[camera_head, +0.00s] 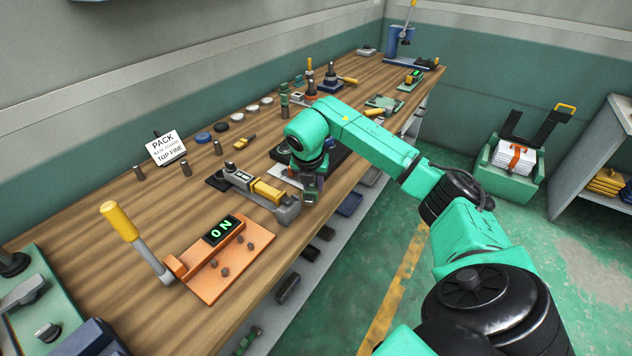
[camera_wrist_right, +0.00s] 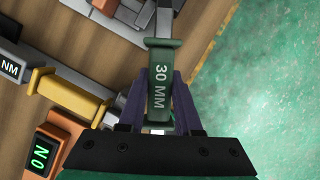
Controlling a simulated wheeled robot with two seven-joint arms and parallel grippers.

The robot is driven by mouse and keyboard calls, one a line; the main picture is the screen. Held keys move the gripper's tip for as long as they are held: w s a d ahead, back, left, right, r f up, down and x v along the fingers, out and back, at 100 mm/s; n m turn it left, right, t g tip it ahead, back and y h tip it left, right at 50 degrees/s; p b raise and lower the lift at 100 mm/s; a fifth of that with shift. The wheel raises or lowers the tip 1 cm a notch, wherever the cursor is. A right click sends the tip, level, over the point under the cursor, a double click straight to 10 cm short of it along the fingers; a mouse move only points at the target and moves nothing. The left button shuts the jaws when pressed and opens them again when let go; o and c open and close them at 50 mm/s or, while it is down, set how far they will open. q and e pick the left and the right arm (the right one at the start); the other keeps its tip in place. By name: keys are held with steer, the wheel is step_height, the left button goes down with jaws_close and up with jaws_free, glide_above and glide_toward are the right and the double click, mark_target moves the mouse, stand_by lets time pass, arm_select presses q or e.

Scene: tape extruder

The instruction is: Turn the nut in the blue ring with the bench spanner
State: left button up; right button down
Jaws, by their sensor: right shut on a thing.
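My right gripper (camera_head: 311,194) is at the front edge of the bench, just right of the yellow-handled tool. In the right wrist view my right gripper (camera_wrist_right: 160,100) is shut on a green handle marked "30 MM", which I take for the spanner (camera_wrist_right: 161,65). The spanner's grey shaft runs off the top of that view, so its head is hidden. A small blue round piece (camera_head: 203,137) lies at the back of the bench; I cannot tell whether it is the ring or holds a nut. My left gripper is in neither view.
The yellow-handled tool (camera_head: 269,191) with an "NM" display lies close left of my right gripper. An orange plate (camera_head: 215,275) with an "ON" display (camera_head: 223,230) and a yellow-topped lever (camera_head: 120,220) stand nearer. A "PACK" sign (camera_head: 166,147) stands behind. Bare wood lies between them.

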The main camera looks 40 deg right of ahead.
steer(key=shift+w+a+r+m+p, duration=0.15)
steer(key=shift+w+a+m+p, duration=0.15)
steer(key=shift+w+m, duration=0.1)
steer(key=shift+w+a+m, duration=0.3)
steer(key=shift+w+m, duration=0.1)
steer(key=shift+m, duration=0.1)
steer(key=shift+r+p, duration=1.95)
steer(key=shift+r, duration=0.5)
step_height(320, 180, up, 4)
steer(key=p, duration=0.3)
steer(key=shift+a, duration=0.1)
